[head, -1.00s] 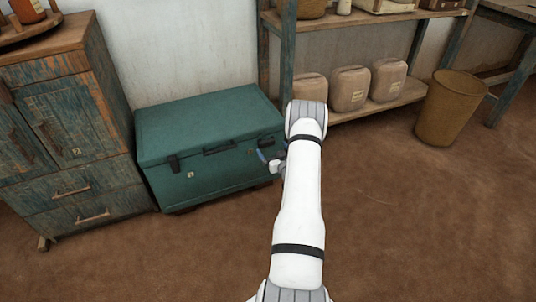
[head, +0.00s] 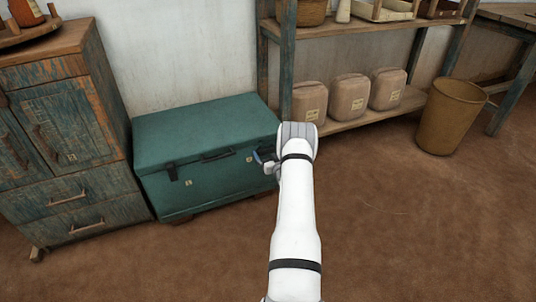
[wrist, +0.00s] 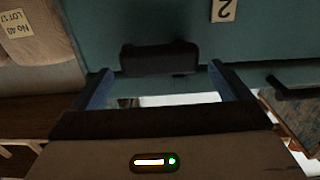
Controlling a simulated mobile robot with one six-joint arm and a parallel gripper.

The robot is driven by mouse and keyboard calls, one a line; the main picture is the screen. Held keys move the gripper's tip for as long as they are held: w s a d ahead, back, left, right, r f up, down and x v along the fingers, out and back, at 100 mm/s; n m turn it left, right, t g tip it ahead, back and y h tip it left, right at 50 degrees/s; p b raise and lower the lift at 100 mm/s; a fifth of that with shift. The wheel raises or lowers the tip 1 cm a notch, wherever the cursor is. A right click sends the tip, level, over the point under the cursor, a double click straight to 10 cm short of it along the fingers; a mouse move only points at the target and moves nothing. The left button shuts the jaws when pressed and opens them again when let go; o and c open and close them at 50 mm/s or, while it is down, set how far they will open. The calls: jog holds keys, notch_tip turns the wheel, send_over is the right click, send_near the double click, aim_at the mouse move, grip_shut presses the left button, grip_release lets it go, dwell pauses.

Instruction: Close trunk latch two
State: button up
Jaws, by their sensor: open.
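The teal trunk (head: 205,130) stands against the wall with its lid down. In the wrist view its teal face (wrist: 90,25) appears upside down, with a label "2" (wrist: 223,10). A dark latch (wrist: 158,60) is near that label, in front of my open gripper (wrist: 158,82), roughly centred between the two blue-grey fingers. I cannot tell whether the fingers touch it or whether it is fastened. In the head view my gripper (head: 264,160) is at the trunk's front right, mostly hidden by my arm, and covers this latch. Another dark latch (head: 172,172) shows on the front left.
A dark handle (head: 217,155) is on the trunk's front. A worn cabinet (head: 70,150) stands close on the left. A shelf rack (head: 365,120) with beige jugs (head: 350,92) is on the right, then a brown bin (head: 450,115). The floor in front is clear.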

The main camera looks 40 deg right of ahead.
jog(key=shift+c, duration=0.3)
jog(key=c, duration=0.9)
jog(key=shift+a, duration=0.15)
